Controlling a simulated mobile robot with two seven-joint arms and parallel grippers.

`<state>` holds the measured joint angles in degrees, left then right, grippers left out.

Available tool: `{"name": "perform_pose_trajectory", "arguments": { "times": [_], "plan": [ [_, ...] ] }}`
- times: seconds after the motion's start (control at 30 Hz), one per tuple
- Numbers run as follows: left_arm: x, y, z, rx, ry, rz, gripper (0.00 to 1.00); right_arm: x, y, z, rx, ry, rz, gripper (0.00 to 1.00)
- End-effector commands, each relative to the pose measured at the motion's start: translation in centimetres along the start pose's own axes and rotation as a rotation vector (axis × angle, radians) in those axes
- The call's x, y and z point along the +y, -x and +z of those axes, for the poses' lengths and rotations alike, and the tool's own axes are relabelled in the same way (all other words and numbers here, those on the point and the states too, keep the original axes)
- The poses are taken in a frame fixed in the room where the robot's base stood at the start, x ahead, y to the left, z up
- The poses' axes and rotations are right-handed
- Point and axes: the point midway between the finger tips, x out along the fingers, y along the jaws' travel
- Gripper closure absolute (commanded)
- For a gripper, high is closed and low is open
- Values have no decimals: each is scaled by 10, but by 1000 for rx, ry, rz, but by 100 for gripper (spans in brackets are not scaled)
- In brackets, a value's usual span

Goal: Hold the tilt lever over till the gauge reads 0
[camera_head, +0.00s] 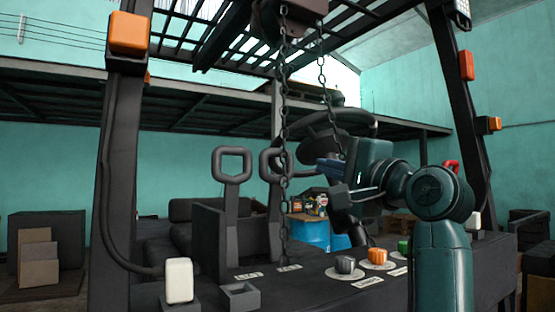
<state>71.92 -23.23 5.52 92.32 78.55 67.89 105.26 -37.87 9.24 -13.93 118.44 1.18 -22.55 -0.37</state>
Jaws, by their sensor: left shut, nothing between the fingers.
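Two dark levers with loop handles stand upright on the dark console: a left lever (231,178) and a right lever (270,167). Their small labels are too small to read, so I cannot tell which is the tilt lever. I cannot make out a gauge reading anywhere in view. My left gripper (331,180), on my teal arm, is shut and empty. It appears to the right of the right lever's handle, apart from both levers in the picture. A hanging chain (284,120) partly covers the right lever. My right gripper is not in view.
The console carries a grey knob (344,265), an orange knob (377,256) and a green knob (404,246). A second chain (322,75) hangs towards my gripper. Dark posts (121,180) frame the cab.

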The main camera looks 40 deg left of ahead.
Motion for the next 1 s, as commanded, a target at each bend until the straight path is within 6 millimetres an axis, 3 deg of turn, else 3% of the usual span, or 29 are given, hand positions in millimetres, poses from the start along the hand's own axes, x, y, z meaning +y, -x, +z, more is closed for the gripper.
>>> {"name": "perform_pose_trajectory", "arguments": {
  "times": [0.37,0.53,1.0],
  "plan": [
    [-3,0,1,8,33,15,100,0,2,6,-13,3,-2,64],
    [-5,-9,1,7,32,16,100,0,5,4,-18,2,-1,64],
    [-6,-103,1,4,29,14,100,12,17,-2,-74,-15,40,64]
  ]
}}
